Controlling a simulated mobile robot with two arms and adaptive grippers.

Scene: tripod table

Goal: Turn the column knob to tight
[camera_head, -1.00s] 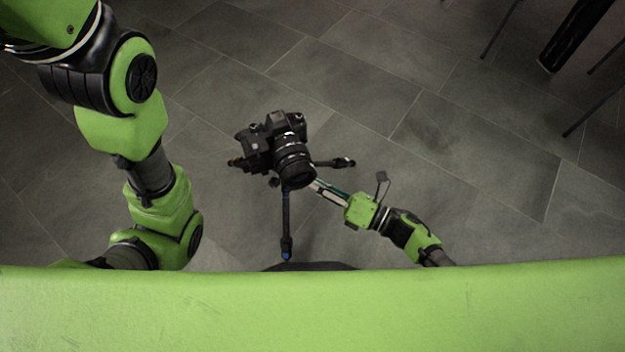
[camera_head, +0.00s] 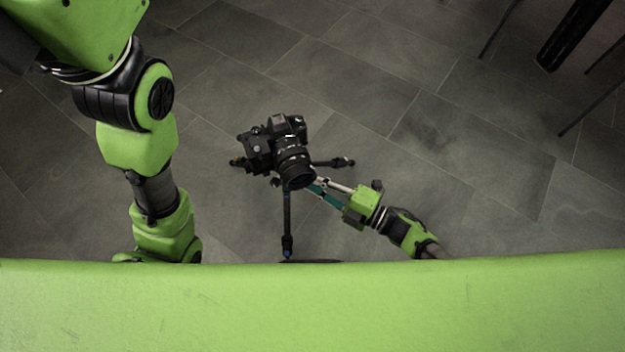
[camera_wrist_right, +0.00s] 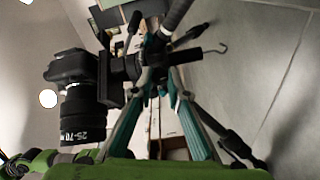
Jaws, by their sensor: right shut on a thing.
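A black camera (camera_head: 277,148) sits on top of a dark tripod (camera_head: 287,215), seen from above in the head view. In the right wrist view the camera's lens (camera_wrist_right: 84,112) is at left and a tripod leg (camera_wrist_right: 215,125) is at right. My right gripper (camera_head: 312,183) reaches in from the right, just under the lens. In the wrist view its two teal fingers (camera_wrist_right: 161,82) close on a small dark part at the tripod's column, which I take to be the column knob. The fingertips largely hide the knob. My left arm shows at left, but its gripper is out of sight.
The tripod's legs spread over a grey tiled floor (camera_head: 440,130), which is clear around it. Thin dark legs and a black post (camera_head: 572,35) stand at the top right.

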